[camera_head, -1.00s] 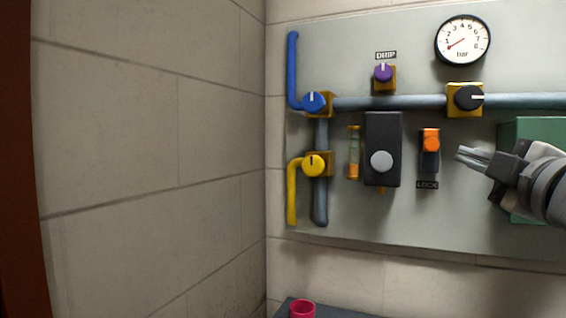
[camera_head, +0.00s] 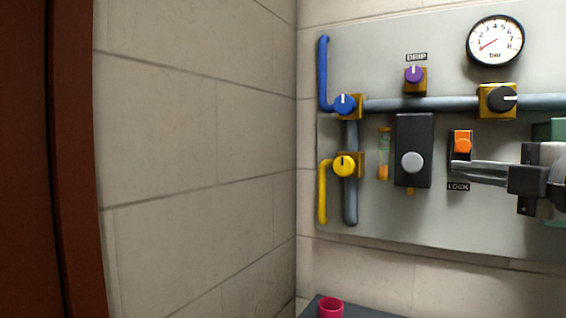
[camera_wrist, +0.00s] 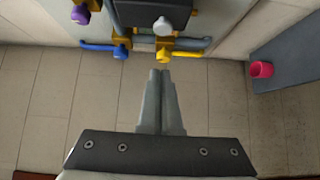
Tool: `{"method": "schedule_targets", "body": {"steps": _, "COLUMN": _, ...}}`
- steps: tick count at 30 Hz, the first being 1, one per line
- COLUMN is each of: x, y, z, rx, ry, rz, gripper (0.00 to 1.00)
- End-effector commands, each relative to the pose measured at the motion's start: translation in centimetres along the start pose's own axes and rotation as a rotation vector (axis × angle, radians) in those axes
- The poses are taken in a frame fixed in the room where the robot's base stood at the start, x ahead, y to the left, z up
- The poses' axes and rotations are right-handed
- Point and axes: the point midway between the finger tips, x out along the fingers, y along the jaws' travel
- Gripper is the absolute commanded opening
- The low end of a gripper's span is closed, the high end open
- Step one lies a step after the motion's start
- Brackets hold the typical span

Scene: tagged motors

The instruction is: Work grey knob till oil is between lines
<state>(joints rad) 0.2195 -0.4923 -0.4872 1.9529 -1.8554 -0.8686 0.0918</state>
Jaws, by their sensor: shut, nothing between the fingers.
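The grey knob (camera_head: 411,162) is a round light-grey cap on the front of a black box (camera_head: 414,128) on the wall panel. In the wrist view the grey knob (camera_wrist: 163,26) shows just beyond my fingertips. A narrow sight glass (camera_head: 384,145) stands left of the box, with orange oil (camera_head: 383,172) low in it and a greenish band above. Its lines are too small to tell apart. My gripper (camera_head: 452,169) is shut and empty, right of the knob and apart from it, pointing left. My gripper's fingers (camera_wrist: 160,75) lie together in the wrist view.
An orange LOCK switch (camera_head: 462,143) sits close above my fingers. Blue (camera_head: 344,104), yellow (camera_head: 344,166), purple (camera_head: 414,74) and black (camera_head: 502,99) knobs sit around the pipes, below a bar gauge (camera_head: 495,40). A red cup (camera_head: 331,307) stands on a dark surface below.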

Motion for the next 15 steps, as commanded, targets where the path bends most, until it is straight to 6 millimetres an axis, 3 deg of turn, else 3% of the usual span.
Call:
{"method": "schedule_targets", "body": {"steps": 5, "x": 2.3, "y": 0.0, "z": -0.1, "rx": 0.002, "ry": 0.004, "rz": -0.003, "gripper": 0.00}}
{"method": "schedule_targets", "body": {"steps": 15, "x": 9.7, "y": 0.0, "z": -0.1, "rx": 0.001, "ry": 0.004, "rz": -0.003, "gripper": 0.00}}
